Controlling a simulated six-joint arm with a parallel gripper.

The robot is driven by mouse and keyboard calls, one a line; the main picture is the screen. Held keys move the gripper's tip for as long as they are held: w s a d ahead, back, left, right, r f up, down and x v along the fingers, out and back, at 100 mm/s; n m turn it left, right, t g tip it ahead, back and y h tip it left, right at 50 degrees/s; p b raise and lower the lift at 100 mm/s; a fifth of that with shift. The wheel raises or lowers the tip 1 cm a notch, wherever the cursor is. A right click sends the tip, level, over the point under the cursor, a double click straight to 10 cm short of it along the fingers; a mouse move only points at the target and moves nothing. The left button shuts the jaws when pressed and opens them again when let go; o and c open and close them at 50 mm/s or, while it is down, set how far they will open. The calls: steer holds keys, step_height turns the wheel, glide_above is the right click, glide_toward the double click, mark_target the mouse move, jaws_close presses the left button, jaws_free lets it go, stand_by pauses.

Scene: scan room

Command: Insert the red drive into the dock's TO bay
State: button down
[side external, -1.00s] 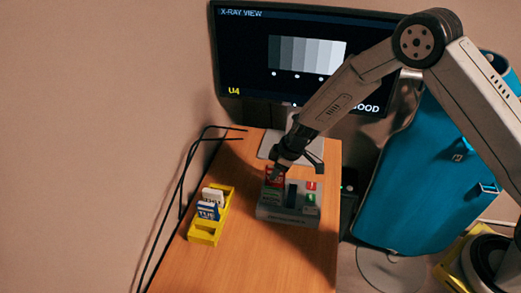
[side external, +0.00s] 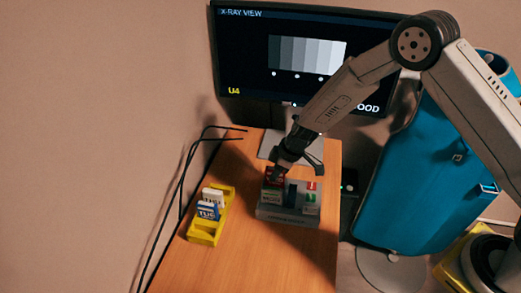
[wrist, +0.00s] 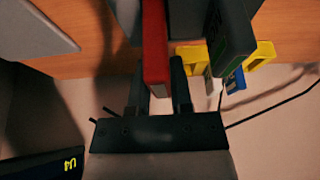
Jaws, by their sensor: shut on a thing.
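The red drive (side external: 273,179) is held upright in my gripper (side external: 284,168) at the back left of the grey dock (side external: 286,214). In the wrist view, the red drive (wrist: 155,48) stands between the two fingers of my gripper (wrist: 159,88). The drive's lower end is hidden in the side view, so I cannot tell whether it is inside a bay. A dark upright piece (side external: 291,194) stands in the middle of the dock. The bay labels are too small to read.
A yellow rack (side external: 204,238) with a white drive (side external: 213,197) and a blue-labelled drive (side external: 207,212) stands left on the wooden table (side external: 250,255). A monitor (side external: 240,60) stands behind the dock. Black cables (side external: 182,175) run along the table's left edge.

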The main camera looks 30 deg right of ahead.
steer(key=shift+f, duration=0.7)
stand_by(0.6)
steer(key=shift+c, duration=2.2)
jaws_free()
steer(key=shift+o, duration=0.2)
steer(key=shift+o, duration=0.6)
steer(key=shift+r, duration=0.15)
steer(key=shift+r, duration=3.35)
